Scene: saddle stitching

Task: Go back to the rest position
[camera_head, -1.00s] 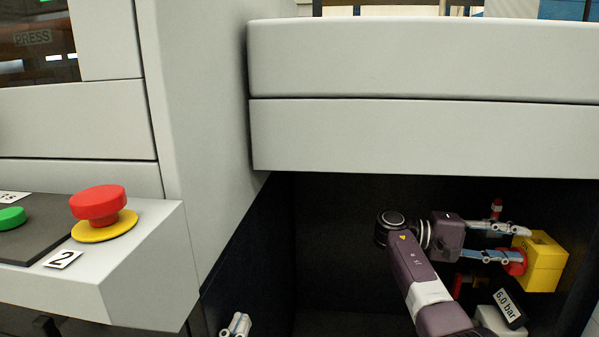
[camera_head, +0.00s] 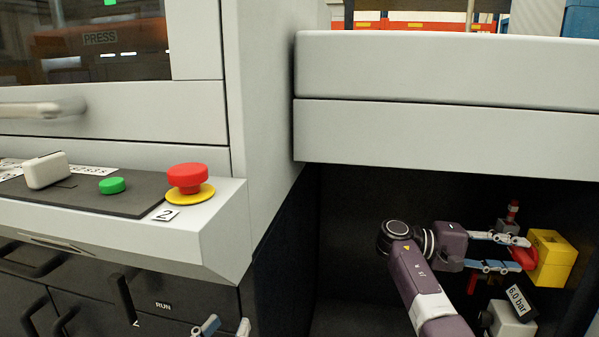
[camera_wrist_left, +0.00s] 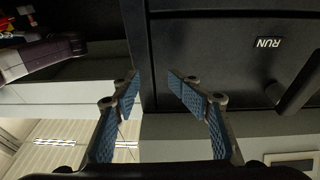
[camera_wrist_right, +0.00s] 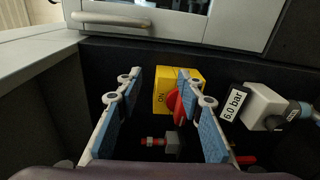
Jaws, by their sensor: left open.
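My right gripper (camera_head: 524,253) is open in the dark bay. Its fingers are apart beside a yellow block (camera_head: 553,262) with a red handle (camera_head: 523,257). In the right wrist view, the block (camera_wrist_right: 189,78), labelled ON, lies beyond the fingertips (camera_wrist_right: 160,74), and the right finger partly covers the red handle (camera_wrist_right: 174,104). I cannot tell whether a finger touches it. My left gripper (camera_head: 226,327) shows at the bottom edge of the head view. In the left wrist view its fingers (camera_wrist_left: 153,76) are open and empty, before a dark front panel (camera_wrist_left: 210,45) labelled RUN.
A console (camera_head: 222,222) with a red stop button (camera_head: 187,178) and a green button (camera_head: 112,185) is at left. A thick grey ledge (camera_head: 440,130) overhangs the bay. A 6.0 bar unit (camera_head: 510,322) sits below the yellow block. Black handles (camera_head: 122,298) stick out at lower left.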

